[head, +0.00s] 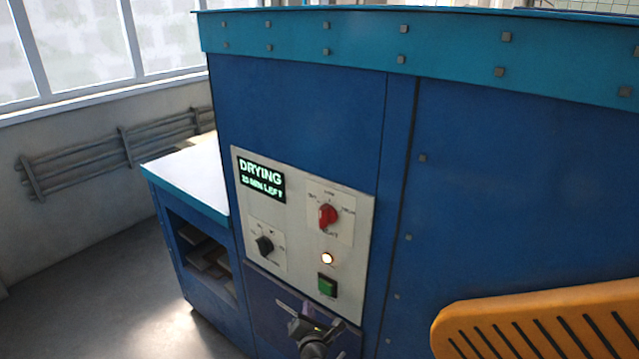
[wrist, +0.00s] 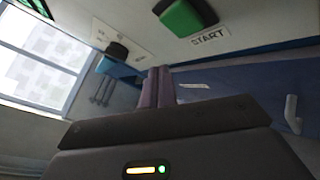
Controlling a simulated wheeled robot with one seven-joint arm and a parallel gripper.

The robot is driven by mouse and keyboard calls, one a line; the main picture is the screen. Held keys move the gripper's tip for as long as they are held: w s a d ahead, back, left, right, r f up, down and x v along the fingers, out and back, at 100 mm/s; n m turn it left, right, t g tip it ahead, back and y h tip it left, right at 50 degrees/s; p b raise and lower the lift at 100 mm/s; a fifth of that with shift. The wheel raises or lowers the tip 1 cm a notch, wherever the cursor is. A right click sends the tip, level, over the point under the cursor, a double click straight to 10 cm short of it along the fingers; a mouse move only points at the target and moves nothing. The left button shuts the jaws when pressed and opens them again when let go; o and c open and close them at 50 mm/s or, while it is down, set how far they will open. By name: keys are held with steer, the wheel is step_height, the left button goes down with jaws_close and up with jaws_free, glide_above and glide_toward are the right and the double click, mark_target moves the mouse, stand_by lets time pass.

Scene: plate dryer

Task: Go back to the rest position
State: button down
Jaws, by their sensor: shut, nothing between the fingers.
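My gripper (head: 310,312) is at the bottom of the head view, in front of the blue dryer (head: 300,110) and below its pale control panel (head: 301,270). In the wrist view my fingers (wrist: 158,86) are together with nothing between them. The green button (head: 327,286) is above my gripper in the head view. It also shows at the top of the wrist view (wrist: 186,17), beside the START label, apart from the fingers. The display (head: 261,179) reads DRYING with a line of minutes left. A lamp (head: 327,258) above the button is lit.
The panel carries a red knob (head: 327,215) and a black knob (head: 264,245). A blue bench (head: 190,176) with a pale top and an open shelf adjoins the dryer's left. A pale handle (wrist: 292,114) is right in the wrist view. Floor (head: 90,290) at left is clear.

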steer(key=s+d+f+m+g+h, duration=0.1)
steer(key=s+d+m+g+h, duration=0.25)
steer(key=d+m, duration=0.5)
steer(key=s+d+f+m+g+h, duration=0.1)
steer(key=s+d+m+g+h, duration=0.1)
steer(key=s+d+m+g, duration=0.45)
steer(key=s+d+r+m+g+y, duration=0.2)
steer(key=s+r+m+g+y, duration=0.1)
steer(key=s+r+m, duration=1.1)
step_height(320, 180, up, 5)
steer(key=shift+s+d+f+m+g+y, duration=0.2)
steer(key=shift+s+d+m+g+y, duration=0.1)
steer(key=shift+s+d+m+y, duration=0.15)
steer(key=shift+w+a, duration=0.1)
stand_by(4.2)
